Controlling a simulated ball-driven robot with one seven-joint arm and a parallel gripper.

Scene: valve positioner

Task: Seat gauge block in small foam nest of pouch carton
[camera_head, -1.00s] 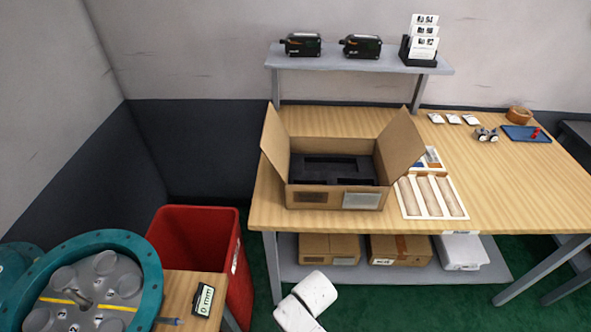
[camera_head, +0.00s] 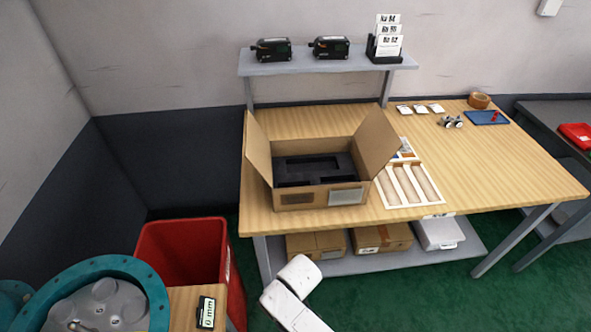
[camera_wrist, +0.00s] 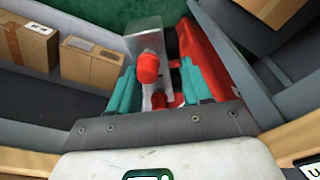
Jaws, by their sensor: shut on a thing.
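My gripper (camera_wrist: 163,88) has teal fingers and is shut on a grey metal piece (camera_wrist: 140,38) with a red knob (camera_wrist: 148,68), seemingly the gauge block; its lower part is partly hidden between the fingers. The gripper is out of sight in the head view. The pouch carton (camera_head: 290,197) stands on the wooden bench with its side flaps spread. Inside it is a black foam insert (camera_head: 284,180) with a long recess at the back and a smaller cutout nearer the front right. The carton is not visible in the wrist view.
A white tray (camera_head: 388,192) with long compartments stands right of the carton on the bench (camera_head: 480,170). Brown boxes (camera_head: 383,238) lie on the shelf below. A red bin (camera_head: 185,255) stands left of the bench. A shelf (camera_head: 300,64) with two black devices rises behind the carton.

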